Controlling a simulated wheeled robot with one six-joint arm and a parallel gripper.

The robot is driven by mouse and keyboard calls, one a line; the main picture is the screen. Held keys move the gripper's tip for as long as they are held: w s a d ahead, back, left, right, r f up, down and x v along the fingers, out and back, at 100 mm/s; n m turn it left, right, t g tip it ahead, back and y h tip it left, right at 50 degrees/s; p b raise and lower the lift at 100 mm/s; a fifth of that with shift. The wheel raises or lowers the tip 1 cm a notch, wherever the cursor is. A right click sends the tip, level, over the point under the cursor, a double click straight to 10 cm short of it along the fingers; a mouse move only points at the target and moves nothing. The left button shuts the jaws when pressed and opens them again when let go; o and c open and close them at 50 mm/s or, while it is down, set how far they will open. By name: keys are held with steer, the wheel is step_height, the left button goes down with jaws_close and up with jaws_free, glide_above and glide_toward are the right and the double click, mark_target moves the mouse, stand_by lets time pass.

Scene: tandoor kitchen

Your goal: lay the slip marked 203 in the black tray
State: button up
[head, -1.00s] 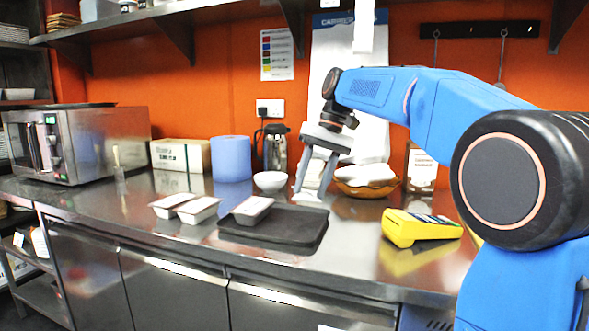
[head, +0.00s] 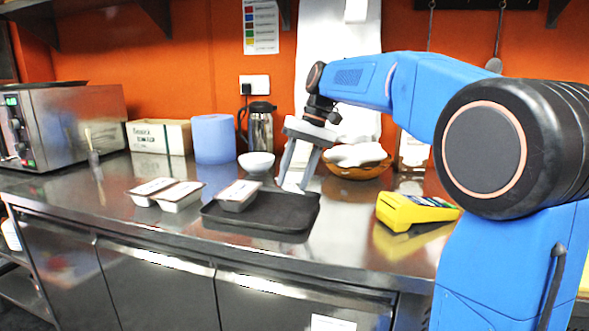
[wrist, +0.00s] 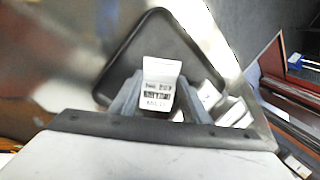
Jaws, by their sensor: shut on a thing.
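My gripper (head: 293,187) hangs tilted at the back right edge of the black tray (head: 265,222) in the head view. In the wrist view, my gripper (wrist: 160,80) is shut on a white, creased slip (wrist: 160,88) with dark print; the print is too blurred for me to read its number. The slip shows in front of the black tray (wrist: 165,35), whose raised rim runs around it. I cannot tell how high the slip is above the tray floor.
Two lidded containers (head: 178,197) stand left of the tray. A white bowl (head: 257,163), a flask (head: 261,130) and a blue roll (head: 213,140) stand behind. A basket (head: 360,170) and a yellow card terminal (head: 412,210) are to the right. Counter in front is clear.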

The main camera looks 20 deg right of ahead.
mark_target(296, 188)
steer(key=shift+f, duration=1.9)
steer(key=o, duration=1.2)
steer(key=shift+c, duration=0.2)
steer(key=shift+d, duration=0.15)
steer(key=shift+d, duration=1.05)
steer(key=shift+w, duration=0.1)
steer(key=shift+r, duration=2.95)
